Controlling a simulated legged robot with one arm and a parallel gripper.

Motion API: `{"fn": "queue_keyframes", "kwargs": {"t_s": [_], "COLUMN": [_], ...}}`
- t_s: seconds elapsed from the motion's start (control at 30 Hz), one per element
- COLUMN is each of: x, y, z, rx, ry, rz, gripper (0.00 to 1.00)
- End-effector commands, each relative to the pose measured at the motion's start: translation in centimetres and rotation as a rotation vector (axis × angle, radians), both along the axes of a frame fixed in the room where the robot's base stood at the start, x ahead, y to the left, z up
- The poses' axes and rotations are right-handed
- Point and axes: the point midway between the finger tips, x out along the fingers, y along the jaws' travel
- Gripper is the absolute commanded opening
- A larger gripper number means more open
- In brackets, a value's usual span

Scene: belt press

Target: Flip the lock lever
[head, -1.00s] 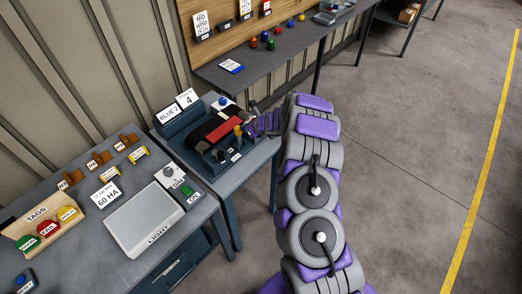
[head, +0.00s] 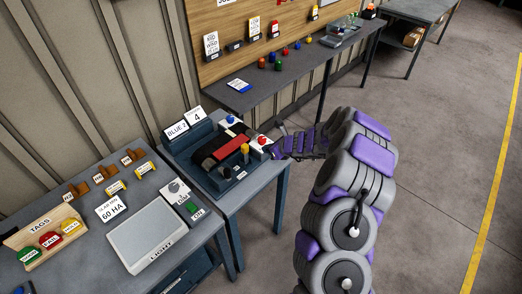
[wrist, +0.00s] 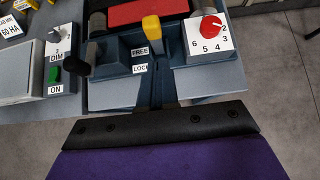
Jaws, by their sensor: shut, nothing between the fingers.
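The lock lever has a yellow grip (head: 244,149) and stands at the front of the belt press (head: 205,178). In the wrist view the yellow grip (wrist: 151,29) is at the top centre, by the FREE label (wrist: 140,51); the LOCK label (wrist: 140,69) is nearer to me. My gripper (wrist: 158,92) is shut and empty, on the near side of the lever and apart from the yellow grip. In the head view my gripper (head: 275,148) is right of the lever, beside the red knob. The lever's lower part is hard to make out.
A red dial knob (wrist: 211,25) on a numbered plate is right of the lever. A red block (head: 230,146) lies on the dark belt behind it. A light panel (head: 147,236) and dimmer box stand on the left table. Floor to the right is clear.

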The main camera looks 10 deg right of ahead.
Motion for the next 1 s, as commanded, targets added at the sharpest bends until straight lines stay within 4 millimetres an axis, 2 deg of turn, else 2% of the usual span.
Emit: {"fn": "queue_keyframes", "kwargs": {"t_s": [0.1, 0.2, 0.87, 1.0], "x": [-0.8, -1.3, -1.8, -2.1], "y": [-0.7, -1.1, -1.4, -0.3], "z": [1.4, 2.0, 2.4, 3.3], "rx": [-0.001, -0.002, -0.001, -0.009], "ry": [-0.004, -0.003, -0.001, -0.022], "rz": [-0.002, -0.001, 0.0, 0.042], "gripper": [0.0, 0.0, 0.0, 0.0]}}
